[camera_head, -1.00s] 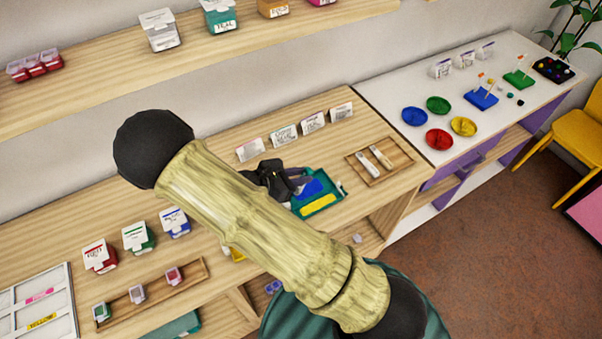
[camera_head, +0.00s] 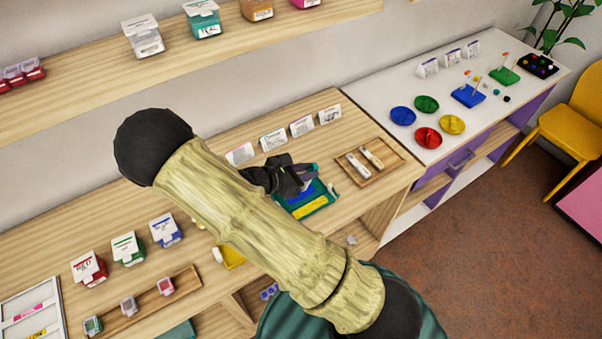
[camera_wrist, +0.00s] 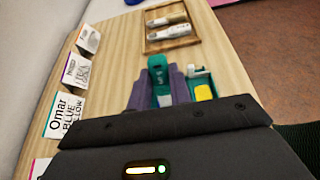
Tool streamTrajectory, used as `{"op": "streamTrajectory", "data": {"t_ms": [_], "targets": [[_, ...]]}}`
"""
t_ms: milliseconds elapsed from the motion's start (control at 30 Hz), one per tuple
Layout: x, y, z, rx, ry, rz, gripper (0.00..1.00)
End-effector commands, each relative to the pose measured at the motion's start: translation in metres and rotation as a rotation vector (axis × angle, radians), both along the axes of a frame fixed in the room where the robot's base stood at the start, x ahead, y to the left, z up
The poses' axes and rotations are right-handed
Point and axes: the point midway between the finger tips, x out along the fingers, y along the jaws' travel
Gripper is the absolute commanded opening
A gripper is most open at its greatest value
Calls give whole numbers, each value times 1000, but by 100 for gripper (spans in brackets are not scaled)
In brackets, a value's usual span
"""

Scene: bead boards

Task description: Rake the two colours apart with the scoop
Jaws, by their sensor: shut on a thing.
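My gripper (camera_head: 300,182) is shut on the scoop, whose teal body (camera_wrist: 159,68) shows between the two purple-grey fingers (camera_wrist: 158,92) in the wrist view. The teal tray (camera_head: 326,201) lies on the wooden table under and beside my gripper. A yellow patch of beads (camera_head: 311,208) lies along its near side, and a blue patch (camera_head: 298,197) shows behind it, partly covered by my gripper. In the wrist view the yellow patch (camera_wrist: 203,93) is just right of the fingers. Whether the scoop touches the beads cannot be told.
A wooden tray (camera_head: 346,176) with two pale tools lies to the right. Several label cards (camera_head: 273,140) stand behind the teal tray. Small boxes (camera_head: 127,250) stand at left. A white table (camera_head: 385,95) with coloured dishes adjoins at the right.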

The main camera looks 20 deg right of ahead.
Motion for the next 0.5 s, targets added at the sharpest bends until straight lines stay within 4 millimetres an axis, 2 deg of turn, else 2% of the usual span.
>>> {"op": "streamTrajectory", "data": {"t_ms": [367, 500], "targets": [[6, -17, 0, 0, 1, 0, 0], [6, -16, 10, 0, 0, 1, 0]]}}
